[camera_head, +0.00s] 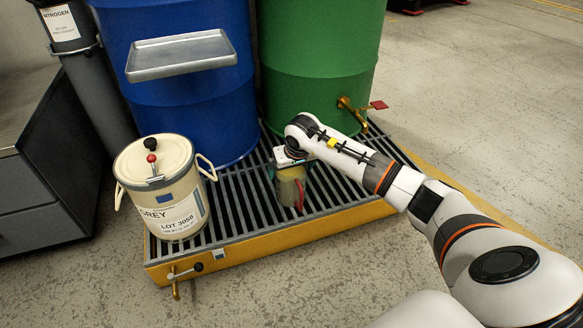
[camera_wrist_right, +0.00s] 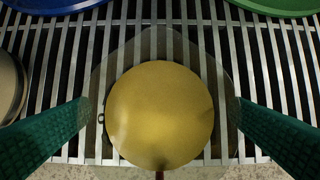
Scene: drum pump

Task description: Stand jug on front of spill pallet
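The jug (camera_head: 289,190) is a small clear vessel with yellowish contents and a red part on its right side. It is upright over the front part of the spill pallet's grating (camera_head: 330,192). I cannot tell whether its base rests on the bars. My right gripper (camera_head: 288,168) is at the jug's upper part from above. In the right wrist view, its green fingers lie against opposite sides of the jug's clear wall, around the round yellow surface (camera_wrist_right: 160,115). The gripper hides part of the jug's top. My left gripper is not in view.
A cream GREY pail (camera_head: 158,195) stands on the pallet's left. A blue drum (camera_head: 185,105) carrying a metal tray (camera_head: 182,57) and a green drum (camera_head: 315,70) with a brass tap (camera_head: 350,108) stand behind. A valve (camera_head: 184,270) projects from the pallet's front.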

